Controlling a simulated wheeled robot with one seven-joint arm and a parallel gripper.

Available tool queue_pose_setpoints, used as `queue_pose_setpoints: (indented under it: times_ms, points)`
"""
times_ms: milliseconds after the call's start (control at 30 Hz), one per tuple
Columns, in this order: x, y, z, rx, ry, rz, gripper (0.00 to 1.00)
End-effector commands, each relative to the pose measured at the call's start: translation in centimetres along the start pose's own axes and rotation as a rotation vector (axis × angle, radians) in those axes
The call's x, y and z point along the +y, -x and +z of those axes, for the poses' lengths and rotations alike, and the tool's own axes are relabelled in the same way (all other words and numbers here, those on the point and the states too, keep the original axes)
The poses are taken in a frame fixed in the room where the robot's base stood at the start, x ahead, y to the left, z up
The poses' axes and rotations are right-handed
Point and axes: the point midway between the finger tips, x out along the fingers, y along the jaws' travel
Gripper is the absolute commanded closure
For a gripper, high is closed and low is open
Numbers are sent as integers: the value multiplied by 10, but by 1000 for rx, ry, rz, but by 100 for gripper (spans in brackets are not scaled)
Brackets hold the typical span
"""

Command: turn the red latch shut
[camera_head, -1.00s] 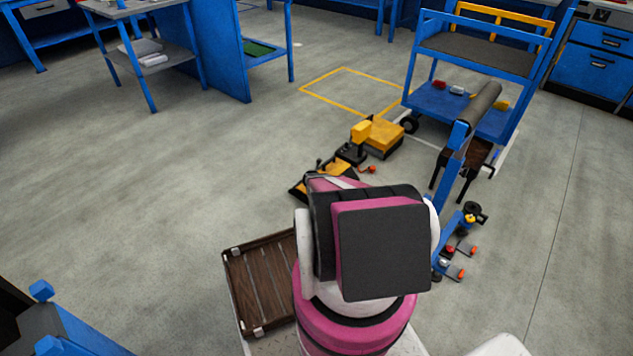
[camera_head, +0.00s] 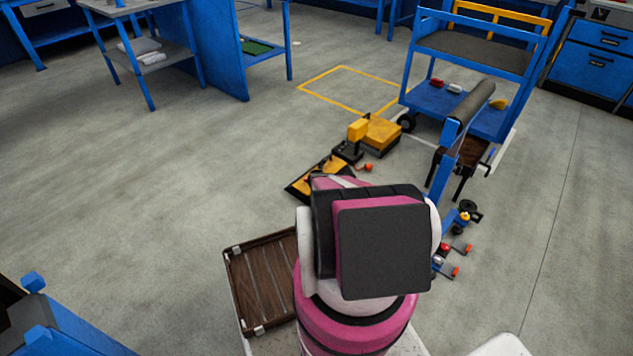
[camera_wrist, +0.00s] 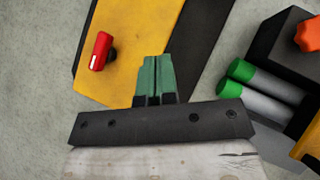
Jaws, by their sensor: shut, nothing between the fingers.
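The red latch (camera_wrist: 101,51) shows in the wrist view as a small red handle on a yellow panel (camera_wrist: 140,25), left of my gripper and a little farther up the picture. It lies tilted, its long side running nearly up and down the picture. My gripper (camera_wrist: 158,60) has green fingers pressed together with nothing between them. The fingertips are over the yellow panel, apart from the latch in the picture; I cannot tell their height. In the head view the yellow and black panel (camera_head: 322,183) lies on the floor beyond my arm, and the gripper is hidden behind the arm.
In the wrist view, green-capped cylinders (camera_wrist: 262,86) and an orange knob (camera_wrist: 308,35) are to the right. In the head view, a blue cart (camera_head: 470,60) stands at the back right. A brown slatted crate (camera_head: 262,280) is left of my base. Open floor lies left.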

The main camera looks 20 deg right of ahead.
Motion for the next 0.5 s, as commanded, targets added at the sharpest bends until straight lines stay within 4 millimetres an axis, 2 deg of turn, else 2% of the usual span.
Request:
queue_pose_setpoints:
  times_ms: [33, 200, 500]
  points:
    - [-8, 11, 2, 0, -3, -1, 100]
    - [-25, 32, 9, 0, -2, -1, 100]
    - [-39, 46, 15, 0, -2, -1, 100]
